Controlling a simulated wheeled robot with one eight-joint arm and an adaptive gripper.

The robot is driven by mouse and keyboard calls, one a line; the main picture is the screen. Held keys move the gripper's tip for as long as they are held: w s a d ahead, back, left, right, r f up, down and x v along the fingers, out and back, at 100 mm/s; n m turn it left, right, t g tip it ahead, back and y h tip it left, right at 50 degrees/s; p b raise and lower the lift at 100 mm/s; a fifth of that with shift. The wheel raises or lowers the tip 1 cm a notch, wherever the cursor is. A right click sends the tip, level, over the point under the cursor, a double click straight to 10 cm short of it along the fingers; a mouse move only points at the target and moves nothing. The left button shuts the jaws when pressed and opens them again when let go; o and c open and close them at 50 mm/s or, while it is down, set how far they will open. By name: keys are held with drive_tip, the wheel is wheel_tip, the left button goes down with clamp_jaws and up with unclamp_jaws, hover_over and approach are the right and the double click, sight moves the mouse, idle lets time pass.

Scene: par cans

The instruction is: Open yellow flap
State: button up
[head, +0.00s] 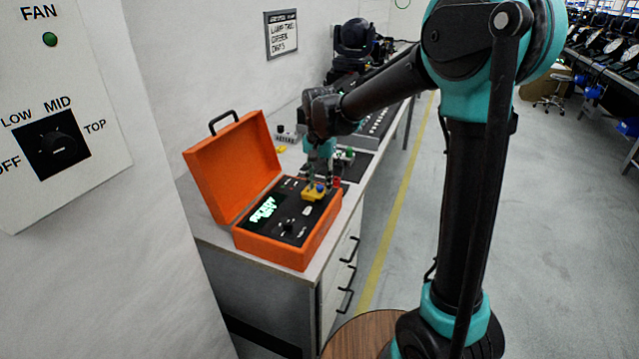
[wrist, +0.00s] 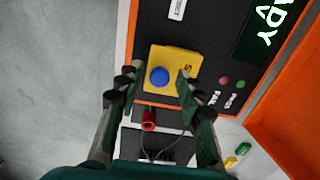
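The yellow flap piece (head: 312,196) is on the black panel of an open orange case. In the wrist view the yellow piece (wrist: 174,56) looks squarish, with a round blue button (wrist: 160,77) showing on it. I cannot tell whether a hinged part is raised. My gripper (head: 319,180) is just above the yellow piece, pointing down. In the wrist view my gripper (wrist: 156,87) has its fingers spread apart, with nothing held between them. The right fingertip overlaps the yellow piece's right edge; contact is unclear. The left fingertip is beside its left edge.
The orange case (head: 290,252) stands on a white counter (head: 330,262), its lid (head: 232,165) raised at the left. A red plug-like part (wrist: 149,120) with dark cables is close to the fingers. A wall panel (head: 58,110) is at the left. Open floor lies right.

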sight(318, 186)
clamp_jaws()
drive_tip(key=shift+a+r, duration=0.1)
drive_tip(key=h, duration=0.1)
drive_tip(key=a+r+g+h, duration=0.1)
drive_tip(key=h, duration=0.1)
drive_tip(key=shift+w+a, duration=0.1)
drive_tip(key=shift+w, duration=0.15)
drive_tip(key=shift+w+a+r+g+h, duration=0.1)
drive_tip(key=shift+a+r+g+h, duration=0.15)
drive_tip(key=shift+h, duration=0.4)
drive_tip(key=shift+w+a+r+g+h, duration=0.15)
drive_tip(key=shift+a+g+h, duration=0.15)
drive_tip(key=shift+h, duration=0.35)
